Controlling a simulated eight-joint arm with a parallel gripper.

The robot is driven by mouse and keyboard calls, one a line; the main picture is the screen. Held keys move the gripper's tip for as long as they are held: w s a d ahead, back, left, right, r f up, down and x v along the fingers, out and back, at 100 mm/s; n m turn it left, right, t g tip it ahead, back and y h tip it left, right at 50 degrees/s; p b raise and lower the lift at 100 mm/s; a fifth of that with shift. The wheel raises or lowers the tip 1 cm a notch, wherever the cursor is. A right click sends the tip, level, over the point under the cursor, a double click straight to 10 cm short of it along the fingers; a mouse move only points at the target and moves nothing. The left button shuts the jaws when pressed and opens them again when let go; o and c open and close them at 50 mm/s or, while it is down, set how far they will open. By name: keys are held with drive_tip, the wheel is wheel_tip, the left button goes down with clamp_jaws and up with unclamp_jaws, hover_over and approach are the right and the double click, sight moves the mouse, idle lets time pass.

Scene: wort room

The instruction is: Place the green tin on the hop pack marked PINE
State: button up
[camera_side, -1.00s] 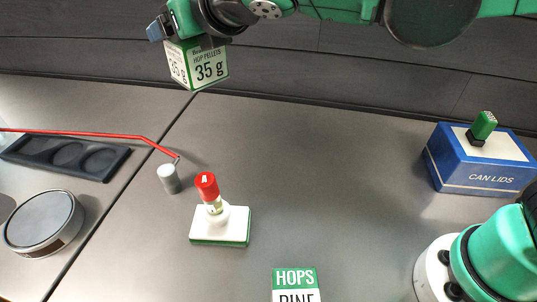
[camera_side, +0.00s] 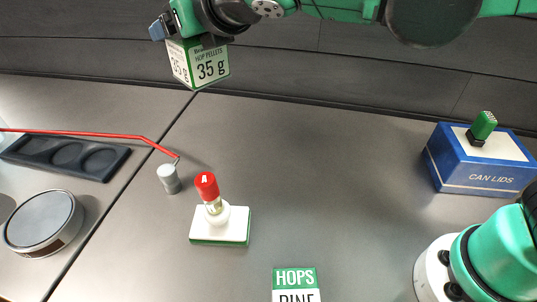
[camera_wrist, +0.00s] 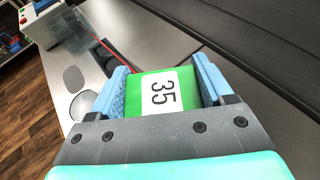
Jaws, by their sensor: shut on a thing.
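The green tin (camera_side: 200,66) is a boxy green and white block with a label reading HOP PELLETS 35 g. My gripper (camera_side: 186,37) is shut on it and holds it high at the upper left of the side view, clear of the counter. In the wrist view, the tin (camera_wrist: 152,91) sits between the two blue fingers of my gripper (camera_wrist: 160,84), its green face and white 35 label showing. The hop pack marked PINE (camera_side: 295,278) is green and white, at the bottom edge of the side view, partly cut off. The tin is far from it.
A red-capped bulb piece (camera_side: 207,187) stands on a white and green base (camera_side: 219,228). A red rod (camera_side: 90,132) ends above a grey cylinder (camera_side: 169,179). A dark tray (camera_side: 66,158) and round tin (camera_side: 42,222) lie left. The CAN LIDS box (camera_side: 480,165) stands right. Mid-counter is clear.

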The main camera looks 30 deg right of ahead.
drive_tip(key=s+a+f+n+g+y, duration=0.1)
drive_tip(key=s+a, duration=0.4)
drive_tip(key=a, duration=0.5)
drive_tip(key=s+a+f+n+g+y, duration=0.1)
drive_tip(key=s+a+n+y, duration=0.3)
drive_tip(key=a, duration=0.6)
drive_tip(key=shift+s+a+f+y, duration=0.35)
drive_tip(key=shift+s+f+y, duration=0.05)
drive_tip(key=shift+s+f, duration=0.15)
wheel_tip(320, 180, down, 20)
drive_tip(key=shift+r, duration=0.25)
drive_tip(key=shift+f, duration=0.2)
drive_tip(key=o, duration=1.3)
drive_tip(key=shift+v, duration=2.8)
